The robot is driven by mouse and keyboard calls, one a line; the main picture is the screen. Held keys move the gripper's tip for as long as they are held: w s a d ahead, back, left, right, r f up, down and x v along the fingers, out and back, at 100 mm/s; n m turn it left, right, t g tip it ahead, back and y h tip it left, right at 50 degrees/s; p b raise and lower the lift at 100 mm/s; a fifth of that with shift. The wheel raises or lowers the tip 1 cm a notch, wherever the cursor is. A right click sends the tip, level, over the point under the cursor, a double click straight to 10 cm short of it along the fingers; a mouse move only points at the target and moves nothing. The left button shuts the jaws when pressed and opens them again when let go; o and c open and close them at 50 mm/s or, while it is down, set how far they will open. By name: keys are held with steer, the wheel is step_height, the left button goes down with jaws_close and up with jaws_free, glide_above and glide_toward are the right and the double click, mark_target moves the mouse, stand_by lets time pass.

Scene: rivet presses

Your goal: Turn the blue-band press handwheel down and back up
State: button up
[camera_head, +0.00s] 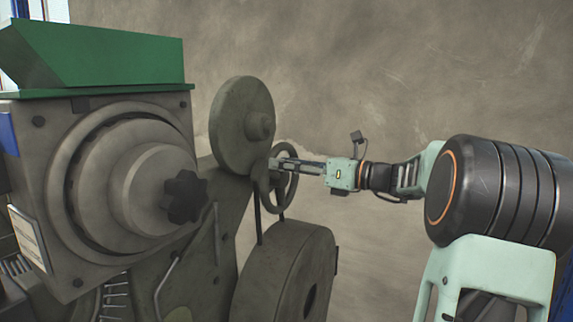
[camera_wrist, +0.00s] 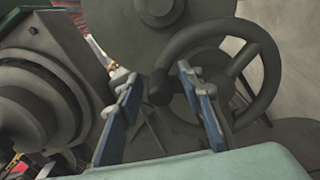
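The dark spoked handwheel (camera_head: 291,181) stands on the press's right side in the head view, below a large round disc. In the wrist view its rim (camera_wrist: 267,88) fills the upper right, and a dark round handle knob (camera_wrist: 160,88) shows at its left side. My gripper (camera_head: 273,163) reaches in from the right at the wheel's upper part. In the wrist view the fingers of my gripper (camera_wrist: 158,76) are apart, one on each side of the knob, with gaps visible. I cannot tell how deep the knob sits between them. A blue patch (camera_head: 8,134) shows at the press's left edge.
The grey press body (camera_head: 85,190) with a green top (camera_head: 95,60) and a black star knob (camera_head: 184,197) fills the left. The round disc (camera_head: 240,125) is close above my fingers; a thick drum (camera_head: 285,270) lies below. Free room before the wall lies right.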

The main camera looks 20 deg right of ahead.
jaws_close()
steer(key=shift+f, duration=0.15)
stand_by(0.4)
